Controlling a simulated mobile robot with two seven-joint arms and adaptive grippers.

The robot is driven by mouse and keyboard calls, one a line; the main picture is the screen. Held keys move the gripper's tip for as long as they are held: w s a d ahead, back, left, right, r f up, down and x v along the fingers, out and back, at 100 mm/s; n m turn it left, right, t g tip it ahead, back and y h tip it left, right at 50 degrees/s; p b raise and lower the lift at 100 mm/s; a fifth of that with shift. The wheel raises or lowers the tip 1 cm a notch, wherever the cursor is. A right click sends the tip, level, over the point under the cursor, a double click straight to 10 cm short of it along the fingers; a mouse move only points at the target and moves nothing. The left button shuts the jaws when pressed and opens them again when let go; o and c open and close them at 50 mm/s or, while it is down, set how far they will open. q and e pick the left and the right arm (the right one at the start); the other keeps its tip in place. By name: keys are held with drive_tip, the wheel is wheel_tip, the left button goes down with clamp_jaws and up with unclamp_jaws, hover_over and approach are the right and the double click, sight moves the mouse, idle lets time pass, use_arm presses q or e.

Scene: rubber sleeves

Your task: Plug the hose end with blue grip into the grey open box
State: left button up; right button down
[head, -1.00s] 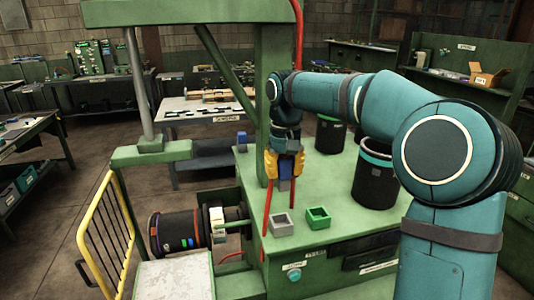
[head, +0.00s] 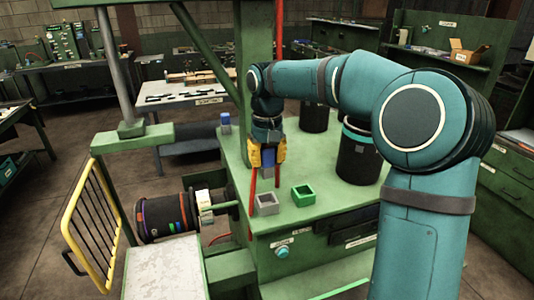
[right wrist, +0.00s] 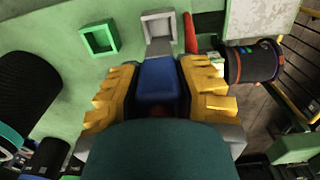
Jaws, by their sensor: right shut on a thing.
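My right gripper (head: 267,156), with yellow fingers, is shut on the blue grip (right wrist: 157,80) of a hose end. It holds this above the green bench, behind the grey open box in the head view. The grey open box (head: 266,204) stands on the bench near its front left edge. In the wrist view the box (right wrist: 146,27) lies just beyond the grip's far end, which partly covers it. The hose end looks apart from the box, though the exact gap is hard to judge. My left gripper is not in view.
A green open box (head: 303,195) stands right of the grey one. Black bins (head: 357,160) stand farther right on the bench. A red hose (head: 278,50) hangs beside the green post. A blue block (head: 225,121) sits at the bench's back left. A black drum (head: 165,218) is at left.

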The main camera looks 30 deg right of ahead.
drive_tip(key=shift+f, duration=1)
drive_tip(key=shift+f+b, duration=2.75)
drive_tip(key=shift+f, duration=1.35)
drive_tip(key=shift+f, duration=0.1)
drive_tip(key=c, duration=0.7)
unclamp_jaws()
drive_tip(key=shift+o, duration=0.2)
wheel_tip(320, 180, up, 12)
drive_tip(key=shift+r, duration=0.1)
